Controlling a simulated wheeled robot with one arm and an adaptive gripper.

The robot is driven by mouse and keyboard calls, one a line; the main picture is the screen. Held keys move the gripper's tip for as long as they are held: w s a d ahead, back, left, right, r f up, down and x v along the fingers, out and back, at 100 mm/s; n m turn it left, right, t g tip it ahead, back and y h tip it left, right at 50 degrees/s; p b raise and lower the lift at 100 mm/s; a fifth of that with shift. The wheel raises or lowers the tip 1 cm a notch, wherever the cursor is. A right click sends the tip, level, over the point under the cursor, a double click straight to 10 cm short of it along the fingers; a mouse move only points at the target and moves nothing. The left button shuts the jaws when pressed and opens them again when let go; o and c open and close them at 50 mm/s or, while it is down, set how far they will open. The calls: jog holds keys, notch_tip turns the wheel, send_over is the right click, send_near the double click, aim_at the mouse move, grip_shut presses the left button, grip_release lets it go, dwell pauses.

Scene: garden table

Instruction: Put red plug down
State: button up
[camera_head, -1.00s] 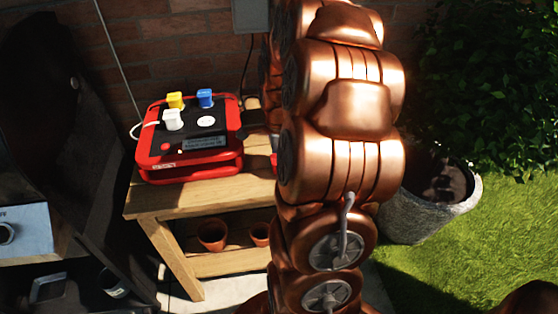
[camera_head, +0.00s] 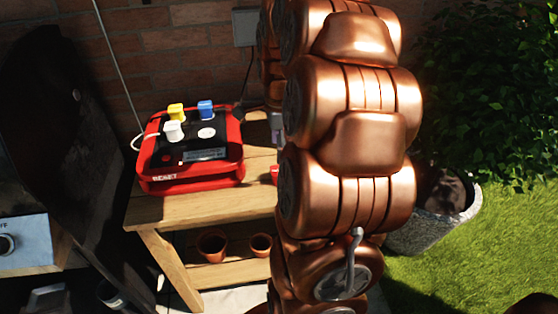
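A small red piece (camera_head: 274,175) shows at the left edge of my arm, over or on the wooden table (camera_head: 165,210). It may be the red plug, but most of it is hidden, and I cannot tell whether it is held or resting. Above it, a grey part (camera_head: 277,128) at the end of my arm is partly visible. My gripper's fingers are hidden behind my copper arm. The red box with a black top (camera_head: 190,180) stands on the table, with a yellow plug (camera_head: 176,112), a blue plug (camera_head: 206,110) and a white plug (camera_head: 174,131) on it.
Two terracotta pots (camera_head: 212,246) stand on the lower shelf. A dark barbecue-like unit (camera_head: 70,140) is at the left. A grey planter (camera_head: 440,220) stands on grass at the right. A brick wall (camera_head: 170,50) is behind. Bare tabletop shows in front of the box.

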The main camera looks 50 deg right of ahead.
jog(key=shift+a+r, duration=0.1)
jog(key=shift+r, duration=1.7)
jog(key=s+a+f+n, duration=0.1)
jog(key=s+a+n, duration=0.1)
jog(key=a+n, duration=0.7)
jog(key=s+a+f+n+g, duration=0.1)
jog(key=s+a+f+n, duration=0.1)
jog(key=s+a+n, duration=0.6)
jog(key=s+a+f+n+g, duration=0.1)
jog(key=s+a+f+n, duration=0.2)
jog(key=s+a+n, duration=0.5)
jog(key=shift+s+a+f+g, duration=0.15)
jog(key=shift+a+g, duration=0.25)
jog(key=shift+a, duration=0.8)
notch_tip(320, 180, up, 16)
jog(key=w+t+p, duration=0.1)
jog(key=p, duration=1.3)
jog(key=shift+f, duration=0.2)
